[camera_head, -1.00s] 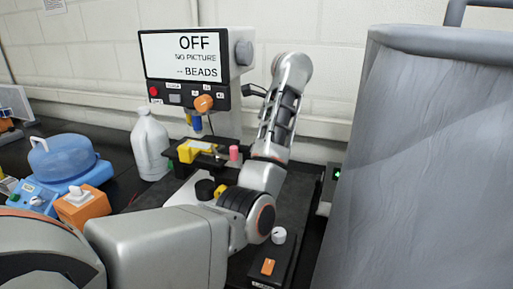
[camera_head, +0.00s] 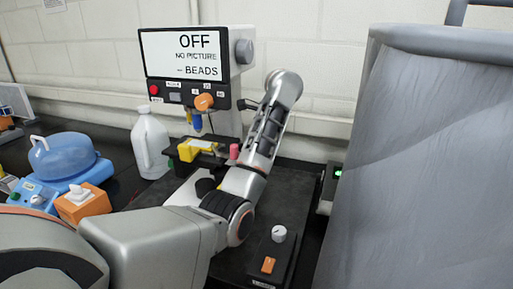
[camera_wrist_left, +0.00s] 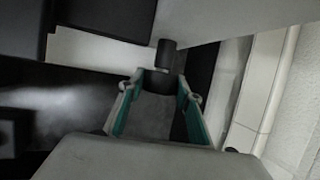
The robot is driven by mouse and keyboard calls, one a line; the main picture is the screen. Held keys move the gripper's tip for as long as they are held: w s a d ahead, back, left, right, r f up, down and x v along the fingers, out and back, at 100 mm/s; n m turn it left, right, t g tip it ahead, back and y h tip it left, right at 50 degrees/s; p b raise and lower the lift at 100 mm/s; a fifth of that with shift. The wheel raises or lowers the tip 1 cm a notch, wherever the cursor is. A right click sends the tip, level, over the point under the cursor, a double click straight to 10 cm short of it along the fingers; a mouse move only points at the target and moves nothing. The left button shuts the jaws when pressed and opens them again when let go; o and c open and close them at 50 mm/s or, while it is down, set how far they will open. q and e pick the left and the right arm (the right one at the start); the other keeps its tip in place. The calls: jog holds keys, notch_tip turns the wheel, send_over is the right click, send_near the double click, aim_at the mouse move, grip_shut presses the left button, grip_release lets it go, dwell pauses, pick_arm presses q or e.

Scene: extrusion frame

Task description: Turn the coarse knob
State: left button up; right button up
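In the left wrist view, a dark stepped knob (camera_wrist_left: 157,80), narrow at one end and wider at the other, shows at the fingertips of my left gripper (camera_wrist_left: 160,88). I cannot tell for sure that it is the coarse knob. The teal-padded fingers are apart, one on each side of the wide part, with small gaps showing. In the head view, my left arm hides the gripper's fingers. The instrument (camera_head: 236,97) has a screen reading "OFF NO PICTURE BEADS", an orange panel knob (camera_head: 204,102) and a grey side knob (camera_head: 244,52). My right gripper is out of view.
A white jug (camera_head: 149,146) stands left of the instrument, with a blue-domed device (camera_head: 62,158) and an orange box (camera_head: 84,204) further left. A black box with a white knob (camera_head: 279,233) lies in front. A large grey covered object (camera_head: 430,160) blocks the right.

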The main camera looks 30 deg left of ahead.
pick_arm(q)
jog(key=shift+f, duration=0.1)
jog(key=shift+s+n+t+y, duration=0.2)
jog(key=shift+n+t+y, duration=0.15)
jog(key=shift+t, duration=0.95)
jog(key=o, duration=1.1)
jog(key=v, duration=1.2)
jog(key=shift+d, duration=0.1)
